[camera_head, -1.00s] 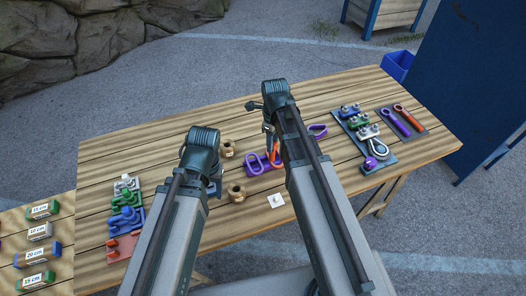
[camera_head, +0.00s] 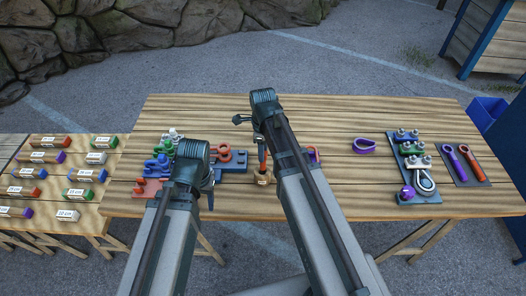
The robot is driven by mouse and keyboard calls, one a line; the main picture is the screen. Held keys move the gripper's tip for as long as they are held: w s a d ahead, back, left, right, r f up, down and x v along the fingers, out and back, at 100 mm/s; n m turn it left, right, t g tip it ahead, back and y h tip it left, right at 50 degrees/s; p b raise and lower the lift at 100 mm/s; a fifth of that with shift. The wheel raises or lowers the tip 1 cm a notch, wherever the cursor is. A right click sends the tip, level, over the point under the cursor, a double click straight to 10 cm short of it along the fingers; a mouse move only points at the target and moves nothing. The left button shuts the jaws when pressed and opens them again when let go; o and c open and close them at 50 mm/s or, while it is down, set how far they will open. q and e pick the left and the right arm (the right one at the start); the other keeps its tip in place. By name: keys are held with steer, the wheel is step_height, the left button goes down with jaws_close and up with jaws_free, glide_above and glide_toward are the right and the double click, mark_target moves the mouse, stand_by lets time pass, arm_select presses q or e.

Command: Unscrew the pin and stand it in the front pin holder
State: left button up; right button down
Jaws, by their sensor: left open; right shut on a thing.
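My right gripper (camera_head: 262,152) is shut on the orange pin (camera_head: 262,158), which hangs below the jaws. It is directly above the brass front pin holder (camera_head: 264,178). I cannot tell whether the pin's lower end is inside the holder or just over it. My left gripper (camera_head: 210,190) is open and low over the front left of the table, with its jaws mostly hidden by its own wrist. Parts of shackles show behind my arms: an orange one (camera_head: 240,156) and a purple piece (camera_head: 314,152). The other brass holder is hidden.
A purple loop (camera_head: 364,146) lies on the wooden table (camera_head: 350,110). A dark board with clamps (camera_head: 410,160) and a tray with purple and orange tools (camera_head: 466,165) are at right. A side table (camera_head: 100,142) holds labelled blocks.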

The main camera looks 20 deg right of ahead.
mark_target(262, 164)
steer(key=shift+a, duration=0.15)
steer(key=shift+f, duration=0.2)
steer(key=shift+f+b, duration=3.1)
steer(key=shift+b, duration=0.15)
steer(key=shift+f+b, duration=0.3)
steer(key=shift+b, duration=0.05)
steer(key=shift+c, duration=2.4)
jaws_free()
steer(key=shift+r, duration=0.15)
step_height(262, 164, up, 14)
steer(key=p, duration=1.4)
steer(key=shift+f, duration=0.2)
